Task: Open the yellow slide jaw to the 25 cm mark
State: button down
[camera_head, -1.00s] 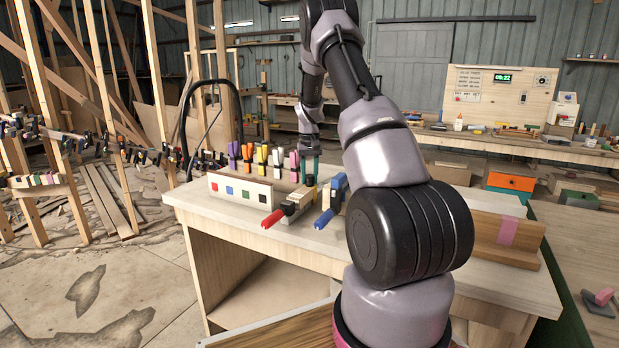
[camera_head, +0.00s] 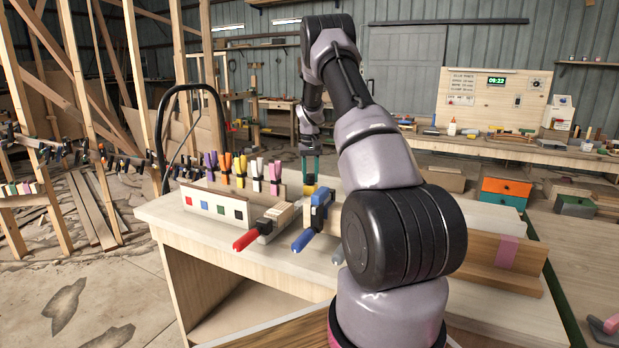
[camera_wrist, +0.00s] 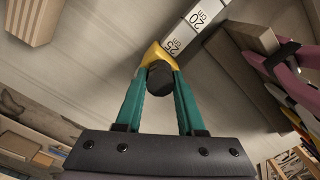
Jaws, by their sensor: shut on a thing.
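The yellow slide jaw (camera_wrist: 152,55) is at the tips of my gripper (camera_wrist: 159,80) in the wrist view. My teal fingers are shut on it around its dark round knob (camera_wrist: 160,79). A white scale (camera_wrist: 190,28) with 20 cm and 25 cm marks runs past it, and the jaw sits beside the 25 cm mark, at the lower end of the visible scale. The exact reading edge is hard to tell. In the head view my gripper (camera_head: 310,167) points down at the bench, with the yellow jaw (camera_head: 309,189) just below it, partly behind a blue clamp.
A blue-handled clamp (camera_head: 318,208) and a red-handled clamp (camera_head: 245,240) lie on the workbench (camera_head: 290,263) in front of the jaw. A rack (camera_head: 215,205) with coloured squares and upright clamps stands left. A wooden block (camera_head: 495,260) stands right.

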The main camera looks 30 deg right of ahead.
jog(key=shift+r, duration=0.1)
jog(key=c, duration=0.5)
grip_release()
notch_tip(320, 180, up, 11)
jog(key=shift+f, duration=0.15)
